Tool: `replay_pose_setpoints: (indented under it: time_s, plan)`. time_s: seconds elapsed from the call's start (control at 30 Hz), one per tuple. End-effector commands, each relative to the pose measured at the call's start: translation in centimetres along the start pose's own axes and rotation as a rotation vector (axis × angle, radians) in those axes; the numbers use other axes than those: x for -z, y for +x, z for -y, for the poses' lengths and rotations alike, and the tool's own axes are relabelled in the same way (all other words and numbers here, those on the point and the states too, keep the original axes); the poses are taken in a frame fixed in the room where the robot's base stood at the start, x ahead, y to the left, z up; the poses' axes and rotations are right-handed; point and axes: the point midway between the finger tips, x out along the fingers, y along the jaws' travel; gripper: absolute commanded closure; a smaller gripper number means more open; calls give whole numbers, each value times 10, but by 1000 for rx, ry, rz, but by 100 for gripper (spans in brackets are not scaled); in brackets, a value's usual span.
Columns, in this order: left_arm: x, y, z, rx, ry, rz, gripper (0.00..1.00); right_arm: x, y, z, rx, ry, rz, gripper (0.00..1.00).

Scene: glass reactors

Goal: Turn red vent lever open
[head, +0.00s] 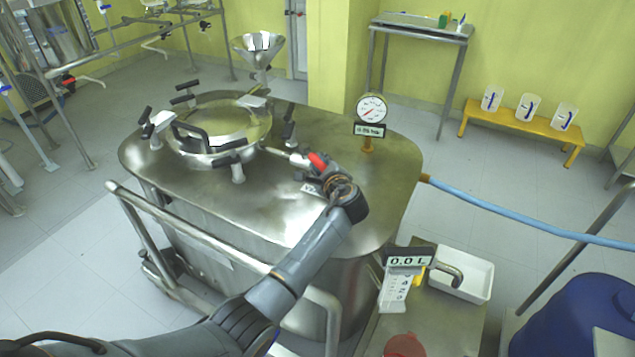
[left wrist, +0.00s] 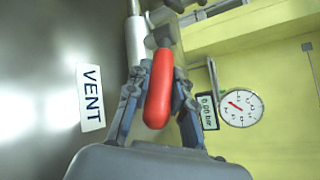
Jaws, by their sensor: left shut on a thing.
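The red vent lever (head: 318,160) is on the vent pipe on top of the steel reactor (head: 270,225), right of the round lid. In the left wrist view the lever (left wrist: 159,88) lies between the fingers of my left gripper (left wrist: 156,105), which is shut on it. In the head view my left gripper (head: 322,180) reaches over the reactor top to the lever. A white VENT label (left wrist: 91,97) is beside it. My right gripper is not in view.
A pressure gauge (head: 371,108) reading about zero stands right of the lever. The clamped lid (head: 215,125) and a funnel (head: 258,45) are to the left and behind. A rail (head: 190,228) runs along the reactor's front. A blue hose (head: 500,217) leaves its right side.

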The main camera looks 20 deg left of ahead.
Motion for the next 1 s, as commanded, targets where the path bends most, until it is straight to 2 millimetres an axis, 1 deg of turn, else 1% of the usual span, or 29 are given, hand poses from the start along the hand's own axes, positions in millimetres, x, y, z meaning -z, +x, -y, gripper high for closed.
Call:
replay_pose_setpoints:
  time_s: [0.03,0.1,0.3,0.4,0.6,1.0]
  plan:
    - [8,2,0,-17,-12,18,100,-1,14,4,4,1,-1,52]
    - [8,4,2,-46,-23,49,100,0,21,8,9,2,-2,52]
    - [9,6,6,-111,-51,117,100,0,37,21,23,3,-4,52]
    - [9,6,7,-131,-60,140,100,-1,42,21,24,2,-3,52]
    - [8,6,8,-153,-68,161,100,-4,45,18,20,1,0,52]
    - [7,6,9,-156,-69,165,100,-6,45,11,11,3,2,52]
